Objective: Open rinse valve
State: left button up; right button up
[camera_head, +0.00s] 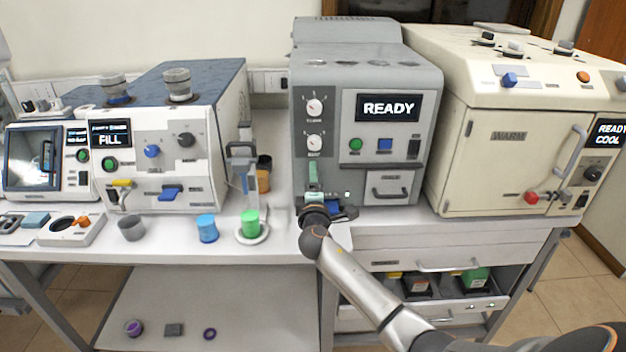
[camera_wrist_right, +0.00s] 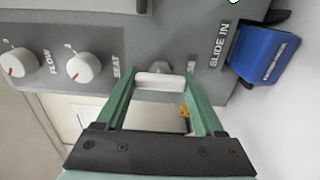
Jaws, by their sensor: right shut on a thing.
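A grey machine (camera_head: 425,95) with a READY screen stands at the middle of the bench. My right gripper (camera_head: 314,182) is at the lower left of its front. In the right wrist view, the green fingers of my right gripper (camera_wrist_right: 162,84) are closed on a small white handle (camera_wrist_right: 160,79) that sticks out from the grey panel, one finger at each end of it. I cannot read a label that names this handle as the rinse valve. My left gripper is not in view.
Two white dials (camera_wrist_right: 83,67) sit beside the handle in the wrist view. A blue block (camera_wrist_right: 265,52) is on the other side, near the words SLIDE IN. A green cup (camera_head: 250,224) and a blue cup (camera_head: 207,228) stand left of my arm. A cream machine (camera_head: 505,140) is at right.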

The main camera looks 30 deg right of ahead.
dwell(0.4)
jog(key=o, duration=1.4)
jog(key=b+v, duration=0.1)
jog(key=v, duration=1.1)
jog(key=shift+s+a, duration=0.1)
jog(key=shift+s, duration=0.25)
